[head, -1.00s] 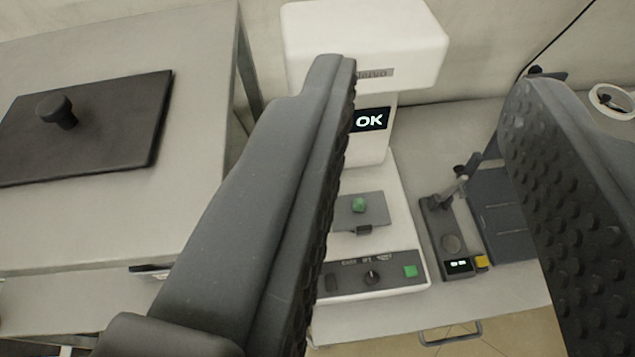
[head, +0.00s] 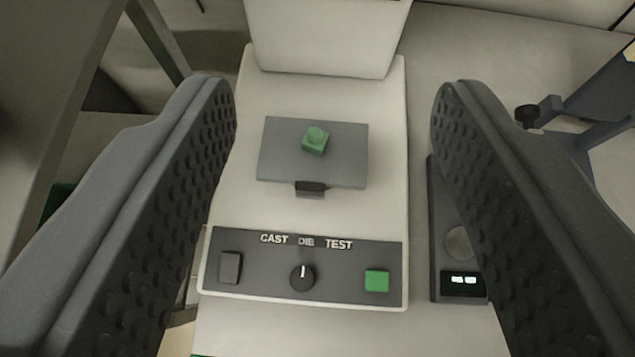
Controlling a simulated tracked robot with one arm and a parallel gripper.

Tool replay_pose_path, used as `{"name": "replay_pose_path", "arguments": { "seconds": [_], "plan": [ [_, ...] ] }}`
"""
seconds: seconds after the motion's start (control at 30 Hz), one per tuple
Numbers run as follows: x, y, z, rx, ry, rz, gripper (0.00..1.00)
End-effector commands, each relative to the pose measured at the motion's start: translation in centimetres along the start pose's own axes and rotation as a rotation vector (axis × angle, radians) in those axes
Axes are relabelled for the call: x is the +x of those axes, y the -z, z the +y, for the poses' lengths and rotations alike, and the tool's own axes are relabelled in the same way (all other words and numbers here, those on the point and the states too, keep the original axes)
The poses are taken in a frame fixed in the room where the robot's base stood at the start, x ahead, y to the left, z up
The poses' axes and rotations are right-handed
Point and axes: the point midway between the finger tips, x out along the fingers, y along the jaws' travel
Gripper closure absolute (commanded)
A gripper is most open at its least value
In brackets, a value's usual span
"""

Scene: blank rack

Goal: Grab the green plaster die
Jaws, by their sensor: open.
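The green plaster die (head: 315,141) is a small block with a rounded bump on top. It rests on a grey plate (head: 280,165) on the bed of the white test machine (head: 235,205). My gripper (head: 335,95) is open and empty. Its two dark, studded fingers stand wide apart, one on each side of the picture. The die shows in the gap between them, a little left of the middle, and neither finger touches it. How far the die lies beyond the fingertips is hard to tell.
The machine's white head (head: 325,40) stands behind the plate. A front panel (head: 335,265) reads CAST DIE TEST and has a dial (head: 302,278) and a green button (head: 377,281). A dark device (head: 462,286) with a lit display is partly hidden by the right finger.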

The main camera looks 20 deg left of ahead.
Motion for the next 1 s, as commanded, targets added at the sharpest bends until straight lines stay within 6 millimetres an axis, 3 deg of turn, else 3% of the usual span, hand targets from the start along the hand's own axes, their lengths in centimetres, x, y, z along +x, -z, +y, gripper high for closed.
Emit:
{"name": "replay_pose_path", "arguments": {
  "seconds": [0.03,0.1,0.2,0.33,0.57,1.0],
  "plan": [
    [2.2,-3.0,0.4,0.007,0.036,-0.015,0.5],
    [4.4,-6.2,0.9,-0.003,0.069,-0.02,0.5],
    [6.5,-9.7,1.1,-0.016,0.105,-0.02,0.5],
    [8.2,-12.8,1.2,-0.027,0.129,-0.018,0.5],
    [10.2,-14.2,1.0,-0.037,0.14,-0.015,0.5],
    [16.7,-14.3,0.1,-0.04,0.14,-0.016,0.5]
  ]
}}
